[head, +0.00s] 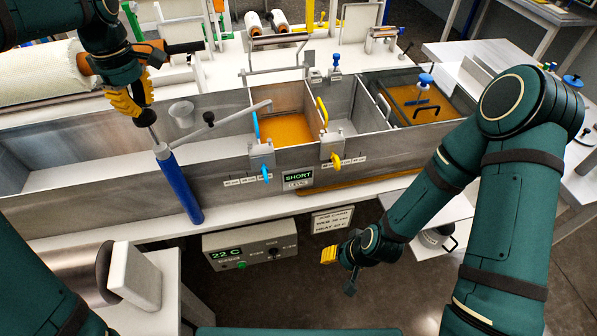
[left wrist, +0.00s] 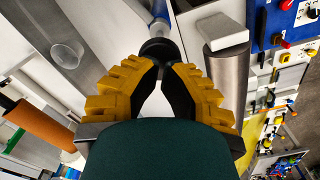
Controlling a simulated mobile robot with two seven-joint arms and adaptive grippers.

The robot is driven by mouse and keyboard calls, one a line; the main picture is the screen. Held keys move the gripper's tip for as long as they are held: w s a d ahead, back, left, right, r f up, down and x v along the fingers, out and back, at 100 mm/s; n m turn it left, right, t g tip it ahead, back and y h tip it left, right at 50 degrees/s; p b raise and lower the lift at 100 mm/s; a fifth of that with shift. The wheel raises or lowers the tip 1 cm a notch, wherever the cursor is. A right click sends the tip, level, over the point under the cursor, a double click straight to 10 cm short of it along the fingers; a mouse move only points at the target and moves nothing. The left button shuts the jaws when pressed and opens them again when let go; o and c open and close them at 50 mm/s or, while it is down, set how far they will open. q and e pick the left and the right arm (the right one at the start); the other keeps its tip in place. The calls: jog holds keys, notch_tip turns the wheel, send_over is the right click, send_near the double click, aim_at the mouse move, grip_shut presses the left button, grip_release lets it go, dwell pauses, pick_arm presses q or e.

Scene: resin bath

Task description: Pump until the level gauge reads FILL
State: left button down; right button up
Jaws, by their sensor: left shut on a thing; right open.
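A blue hand pump (head: 181,187) stands tilted at the front wall of the long metal bath (head: 90,195), its thin rod raised above the barrel. My left gripper (head: 138,112) is shut on the dark pump handle at the top of the rod. In the left wrist view its yellow fingers (left wrist: 158,70) close around the black round pump handle (left wrist: 159,49). The level gauge (head: 298,177) on the bath front reads SHORT. Orange resin (head: 285,128) lies in a middle compartment. My right gripper (head: 338,262) is open and empty, below the bath front; its fingertips are partly hidden.
A spout pipe (head: 240,114) runs from the pump over the bath. Blue (head: 256,126) and yellow (head: 322,110) levers stand on the bath. A control box (head: 254,250) reads 22 C below it. A white bench (head: 140,280) with a metal roll is at lower left.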

pick_arm(q)
jog(key=shift+f, duration=0.15)
notch_tip(320, 180, down, 6)
jog(key=b, duration=0.4)
jog(key=shift+f, duration=0.25)
jog(key=shift+r, duration=0.1)
notch_tip(320, 180, up, 6)
jog(key=p, duration=0.5)
jog(key=shift+r+p, duration=0.15)
jog(key=shift+p, duration=0.25)
jog(key=shift+r, duration=0.1)
